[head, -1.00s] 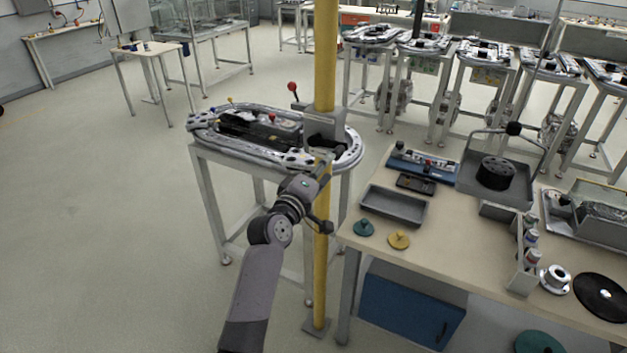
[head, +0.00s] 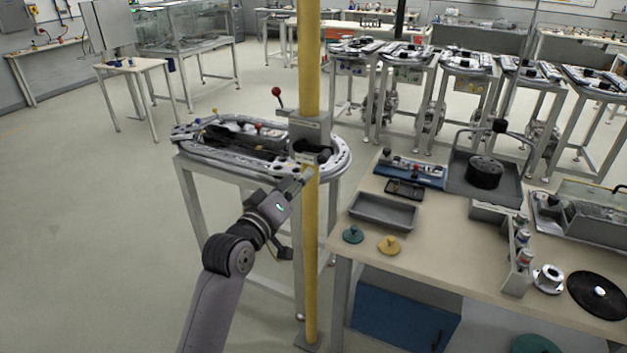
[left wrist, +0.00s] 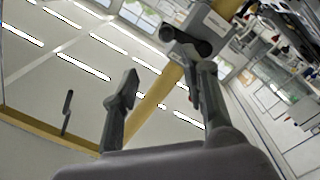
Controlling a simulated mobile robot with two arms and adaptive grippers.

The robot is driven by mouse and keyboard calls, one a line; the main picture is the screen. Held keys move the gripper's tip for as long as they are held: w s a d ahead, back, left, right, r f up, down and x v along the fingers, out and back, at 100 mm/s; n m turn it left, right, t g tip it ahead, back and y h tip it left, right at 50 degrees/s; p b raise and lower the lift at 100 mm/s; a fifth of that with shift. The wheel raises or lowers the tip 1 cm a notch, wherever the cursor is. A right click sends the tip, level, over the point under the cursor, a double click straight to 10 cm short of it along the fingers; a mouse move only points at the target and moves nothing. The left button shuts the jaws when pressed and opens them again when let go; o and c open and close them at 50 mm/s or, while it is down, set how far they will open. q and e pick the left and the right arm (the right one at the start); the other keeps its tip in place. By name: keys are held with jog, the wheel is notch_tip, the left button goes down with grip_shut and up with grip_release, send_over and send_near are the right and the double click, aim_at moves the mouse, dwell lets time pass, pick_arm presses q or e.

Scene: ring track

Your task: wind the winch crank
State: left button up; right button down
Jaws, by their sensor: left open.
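The grey winch housing (head: 309,131) is mounted on the yellow post (head: 311,225). A short dark arm with a red knob (head: 277,92), which looks like the crank, sticks up at the housing's upper left. My left gripper (head: 296,205) is open and empty, below the housing and close to the post. The red knob is well above it, apart from it. In the left wrist view, the open fingers (left wrist: 165,100) have the post (left wrist: 155,105) showing between them. The housing (left wrist: 205,24) with a dark round part is near the right finger. My right gripper is not in view.
An oval track table (head: 180,146) stands behind the post. At the right is a workbench (head: 445,245) with a grey tray (head: 383,211), teal and yellow knobbed discs and a black disc (head: 599,297). The floor at the left is clear.

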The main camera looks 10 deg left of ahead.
aim_at(320, 162)
pick_arm(q)
jog(key=s+a+f+m+b, duration=0.15)
jog(key=s+m+b, duration=0.35)
jog(key=m, duration=0.6)
jog(key=shift+y, duration=0.3)
jog(key=p+x, duration=0.2)
jog(key=x, duration=1.6)
jog(key=shift+w+p, duration=0.15)
jog(key=shift+p, duration=0.15)
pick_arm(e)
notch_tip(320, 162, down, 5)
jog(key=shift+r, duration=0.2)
pick_arm(q)
jog(key=shift+c, duration=0.5)
grip_shut()
